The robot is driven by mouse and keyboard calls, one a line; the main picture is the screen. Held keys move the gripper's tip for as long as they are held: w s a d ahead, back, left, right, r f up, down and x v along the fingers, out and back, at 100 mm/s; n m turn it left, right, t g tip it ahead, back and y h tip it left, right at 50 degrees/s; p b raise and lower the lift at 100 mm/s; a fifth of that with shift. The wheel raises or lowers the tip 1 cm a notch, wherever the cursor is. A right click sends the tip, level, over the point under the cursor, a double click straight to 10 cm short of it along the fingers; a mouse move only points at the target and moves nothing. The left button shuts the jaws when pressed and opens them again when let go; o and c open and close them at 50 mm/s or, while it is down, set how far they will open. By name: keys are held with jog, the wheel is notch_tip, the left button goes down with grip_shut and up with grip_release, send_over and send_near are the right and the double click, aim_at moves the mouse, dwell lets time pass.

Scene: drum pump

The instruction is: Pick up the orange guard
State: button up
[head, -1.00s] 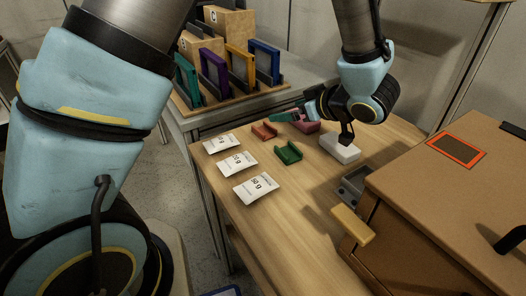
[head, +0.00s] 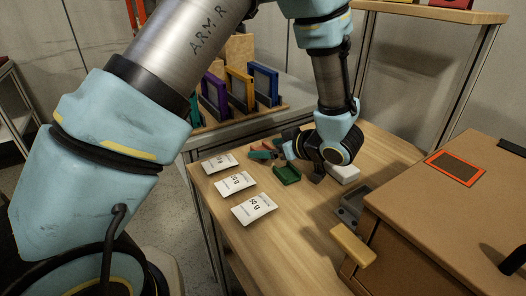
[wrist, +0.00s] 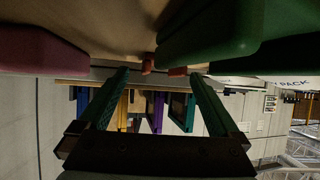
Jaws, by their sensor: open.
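The orange guard (head: 262,154) is a small channel-shaped piece on the wooden table, partly covered by my gripper in the head view. In the wrist view, small orange parts of it (wrist: 148,62) show between and beyond the fingertips. My gripper (head: 274,147) is low over the table, pointing left, with its fingers close to the guard. Its two teal-padded fingers are apart in the wrist view (wrist: 158,76), with nothing held between them. Whether the fingers straddle the guard is unclear. A green guard (head: 287,175) lies nearer the head camera.
A maroon piece (wrist: 35,50) is close on the left in the wrist view. Several white labelled packets (head: 235,183) lie along the table's left side. A white block (head: 345,173), a grey tray (head: 350,204) and a large brown case (head: 430,215) are to the right.

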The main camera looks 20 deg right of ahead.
jog(key=shift+w+a+f, duration=0.2)
jog(key=shift+w+f, duration=0.05)
jog(key=shift+w, duration=0.15)
jog(key=c, duration=1.5)
